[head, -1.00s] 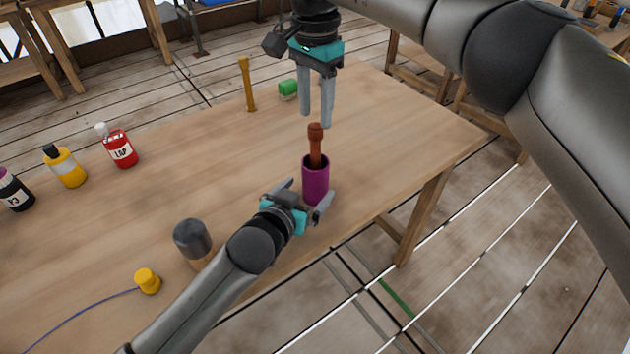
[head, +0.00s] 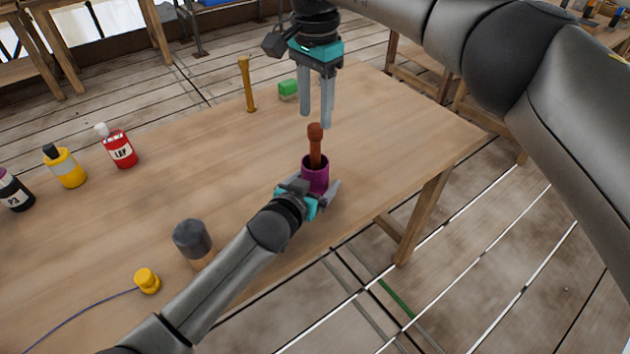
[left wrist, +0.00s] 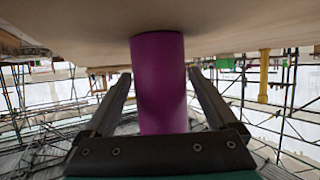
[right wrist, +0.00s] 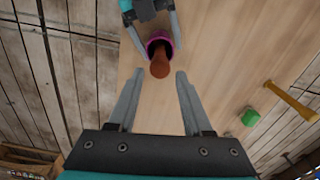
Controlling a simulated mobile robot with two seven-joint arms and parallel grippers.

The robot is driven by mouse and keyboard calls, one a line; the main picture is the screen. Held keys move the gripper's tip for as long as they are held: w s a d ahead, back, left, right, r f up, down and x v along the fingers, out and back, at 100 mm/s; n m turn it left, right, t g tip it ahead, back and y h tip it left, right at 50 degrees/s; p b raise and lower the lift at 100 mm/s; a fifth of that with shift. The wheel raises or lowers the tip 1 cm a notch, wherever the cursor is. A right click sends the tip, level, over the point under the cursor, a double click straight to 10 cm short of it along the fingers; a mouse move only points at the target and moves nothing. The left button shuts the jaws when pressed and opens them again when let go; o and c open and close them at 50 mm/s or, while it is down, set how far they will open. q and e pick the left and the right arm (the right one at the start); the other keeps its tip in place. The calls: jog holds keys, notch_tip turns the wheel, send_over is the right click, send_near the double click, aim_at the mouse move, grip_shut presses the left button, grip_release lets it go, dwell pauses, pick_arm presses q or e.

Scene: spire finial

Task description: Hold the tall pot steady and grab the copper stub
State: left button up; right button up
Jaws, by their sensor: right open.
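The tall purple pot (head: 315,172) stands upright near the table's front edge. The copper stub (head: 316,145) stands up out of its mouth. My left gripper (head: 318,187) is low around the pot; in the left wrist view the pot (left wrist: 160,85) is between its two open fingers, with gaps on both sides. My right gripper (head: 317,120) is open and points down above the stub. In the right wrist view the stub (right wrist: 160,65) shows just beyond the open fingers, with nothing between them. The stub's lower part is hidden in the pot.
A green block (head: 288,89) and a tan post (head: 247,85) stand behind the pot. A dark-capped cylinder (head: 192,240) and a yellow knob with a cord (head: 147,281) are near my left arm. Several bottles, including a red one (head: 122,150), stand at left.

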aim_at(314, 129)
pick_arm(q)
jog(key=c, duration=1.3)
pick_arm(e)
jog(key=shift+o, duration=1.6)
jog(key=shift+s+m, duration=0.1)
jog(key=shift+m, duration=0.4)
jog(key=m, duration=0.2)
jog(key=s+m, duration=0.1)
jog(key=m, duration=0.1)
jog(key=shift+a+r+t+h, duration=0.15)
jog(key=shift+t+h, duration=0.15)
jog(key=m, duration=0.5)
jog(key=shift+s+a+r+t, duration=0.1)
jog(key=shift+s+r+t, duration=0.2)
jog(key=shift+s, duration=0.1)
jog(key=s+r+m+t, duration=0.3)
jog(key=r+m+t, duration=0.1)
jog(key=m, duration=1.4)
jog(key=shift+m, duration=0.3)
jog(key=x, duration=1.2)
jog(key=shift+s+f, duration=0.1)
jog(key=shift+s, duration=0.05)
